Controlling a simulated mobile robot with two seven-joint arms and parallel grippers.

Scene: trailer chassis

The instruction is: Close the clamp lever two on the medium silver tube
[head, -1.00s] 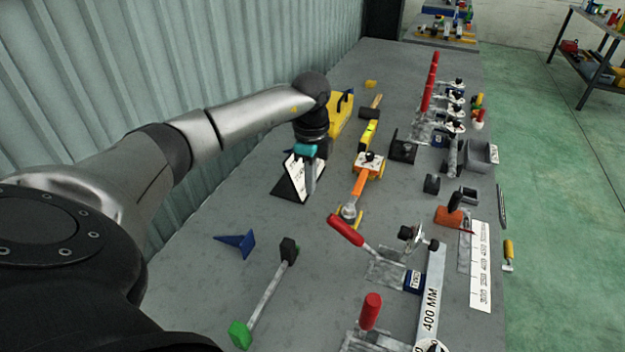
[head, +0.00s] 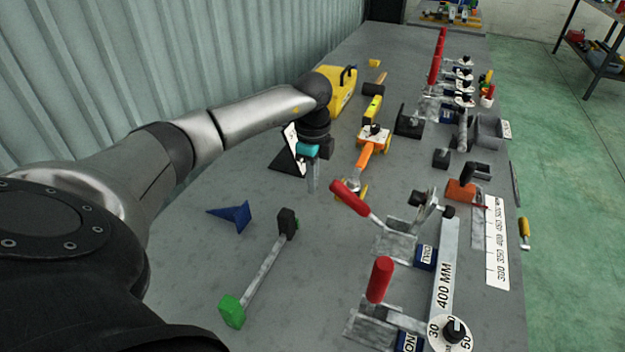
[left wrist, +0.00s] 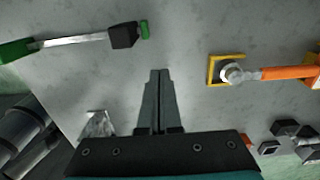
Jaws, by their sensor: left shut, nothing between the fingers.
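The medium silver tube (head: 443,285), marked 400 MM, lies along the right side of the bench. Beside its far part stands a clamp with a dark blue label (head: 425,257), which seems to read TWO. Its red lever (head: 350,198) is raised and leans up to the left. A nearer clamp has another red lever (head: 380,280), which stands nearly upright. My left gripper (head: 312,189) is shut and empty, pointing down over the bench left of lever two and apart from it. Its shut fingers also show in the left wrist view (left wrist: 158,75). My right gripper is out of view.
An orange-handled tool (head: 366,155) lies behind lever two. A black stand with a white sheet (head: 288,155) is behind my gripper. A bar with a green end (head: 232,311) and a blue wedge (head: 232,215) lie at front left. Bare bench separates the bar from the clamps.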

